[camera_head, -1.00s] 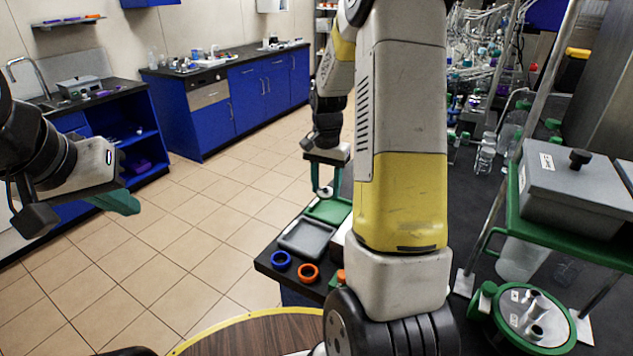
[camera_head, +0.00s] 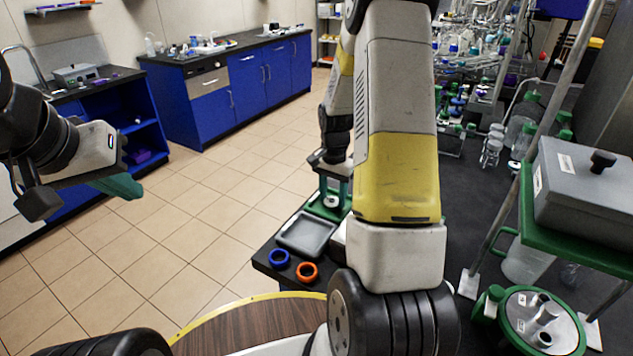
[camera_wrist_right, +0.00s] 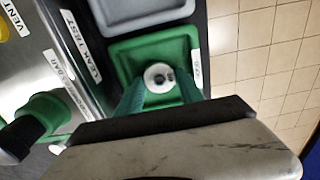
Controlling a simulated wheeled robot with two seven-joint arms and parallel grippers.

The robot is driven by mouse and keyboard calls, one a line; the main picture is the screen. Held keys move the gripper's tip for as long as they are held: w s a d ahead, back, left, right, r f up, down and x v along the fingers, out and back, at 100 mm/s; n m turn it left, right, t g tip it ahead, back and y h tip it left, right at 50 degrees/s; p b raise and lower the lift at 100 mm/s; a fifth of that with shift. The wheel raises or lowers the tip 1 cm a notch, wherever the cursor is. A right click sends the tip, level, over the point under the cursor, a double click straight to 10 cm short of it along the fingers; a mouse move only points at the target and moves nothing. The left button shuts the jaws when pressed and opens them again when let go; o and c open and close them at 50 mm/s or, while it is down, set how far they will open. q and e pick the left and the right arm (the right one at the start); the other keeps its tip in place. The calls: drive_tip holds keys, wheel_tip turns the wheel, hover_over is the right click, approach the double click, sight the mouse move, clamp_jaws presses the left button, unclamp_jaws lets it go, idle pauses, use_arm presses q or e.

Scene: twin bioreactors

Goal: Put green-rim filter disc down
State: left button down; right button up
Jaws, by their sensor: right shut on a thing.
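The filter disc (camera_wrist_right: 160,77) is small and pale, with dark spots on its face; its green rim is hard to make out. My right gripper (camera_wrist_right: 160,92) is shut on it, with a green finger on each side. In the head view the right gripper (camera_head: 332,196) points down over the green tray (camera_head: 318,210), and the disc is low at the tray. I cannot tell if the disc touches the tray floor. In the wrist view the green tray (camera_wrist_right: 150,46) lies behind the disc. My left gripper (camera_head: 122,187) is far left, away from the bench, seen side-on.
A grey tray (camera_head: 305,235) sits beside the green tray. A blue ring (camera_head: 279,258) and an orange ring (camera_head: 307,272) lie near the bench edge. A grey lidded box (camera_head: 590,185) stands on a green stand at right. The floor (camera_head: 200,230) is clear.

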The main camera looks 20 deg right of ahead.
sight(332, 198)
drive_tip(key=shift+f, duration=0.15)
drive_tip(key=o, duration=1.3)
wheel_tip(332, 198, up, 12)
drive_tip(key=s+a+r+n+t+y, duration=0.1)
drive_tip(key=s+a+r+n+t, duration=0.15)
drive_tip(key=s+r, duration=0.3)
drive_tip(key=s+a+r+n+t, duration=0.1)
drive_tip(key=s+a+r+n, duration=0.1)
drive_tip(key=s+a+r, duration=0.35)
drive_tip(key=shift+s+a+r+n+t+y, duration=0.2)
drive_tip(key=shift+s+a+r+n+t, duration=0.45)
drive_tip(key=shift+s, duration=1.1)
drive_tip(key=shift+s+a+r+n+t+y, duration=0.25)
drive_tip(key=shift+s+a+r+n, duration=0.45)
drive_tip(key=shift+s+r+n, duration=0.75)
drive_tip(key=shift+s+a+r+n+t+y, duration=0.15)
drive_tip(key=shift+s+a+r+n+t, duration=0.5)
drive_tip(key=shift+s, duration=1.35)
